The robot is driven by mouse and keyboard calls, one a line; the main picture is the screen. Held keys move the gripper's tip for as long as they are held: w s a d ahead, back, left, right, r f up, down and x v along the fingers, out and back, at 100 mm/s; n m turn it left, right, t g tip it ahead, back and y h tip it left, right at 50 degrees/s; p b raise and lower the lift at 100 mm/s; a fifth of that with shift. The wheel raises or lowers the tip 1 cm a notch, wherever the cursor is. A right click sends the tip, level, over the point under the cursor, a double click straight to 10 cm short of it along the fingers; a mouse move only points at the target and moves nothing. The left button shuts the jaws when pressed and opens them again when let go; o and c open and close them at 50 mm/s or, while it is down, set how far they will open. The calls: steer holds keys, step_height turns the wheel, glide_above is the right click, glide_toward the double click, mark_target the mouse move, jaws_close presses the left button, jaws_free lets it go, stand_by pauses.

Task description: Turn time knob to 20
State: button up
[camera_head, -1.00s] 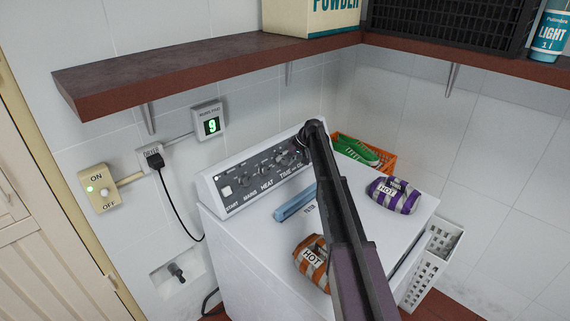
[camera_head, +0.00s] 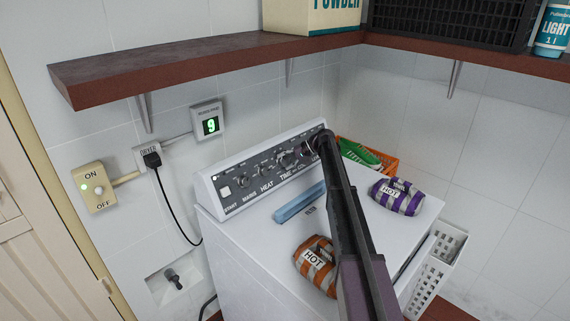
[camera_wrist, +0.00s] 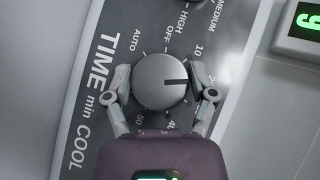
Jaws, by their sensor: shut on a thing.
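The time knob (camera_wrist: 160,88) is a round grey dial on the dryer's dark control panel, beside the words TIME min COOL. Its black pointer mark points right in the wrist view, towards a number beginning with 2 that a finger partly covers. The marks OFF, 10 and 50 show around it. My gripper (camera_wrist: 163,80) is shut on the knob, one finger on each side. In the head view, my gripper (camera_head: 314,146) is at the right part of the control panel (camera_head: 232,204), and my arm hides part of that end.
The white dryer (camera_head: 245,260) carries an orange HOT bag (camera_head: 310,272), a purple HOT bag (camera_head: 410,204) and a blue bar (camera_head: 298,202). A dark shelf (camera_head: 200,72) hangs above. A display (camera_head: 209,122) reads 9. A white basket (camera_head: 437,270) stands at right.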

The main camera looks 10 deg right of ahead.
steer(key=o, duration=1)
steer(key=shift+o, duration=0.2)
steer(key=shift+r+p, duration=0.1)
steer(key=shift+p, duration=0.3)
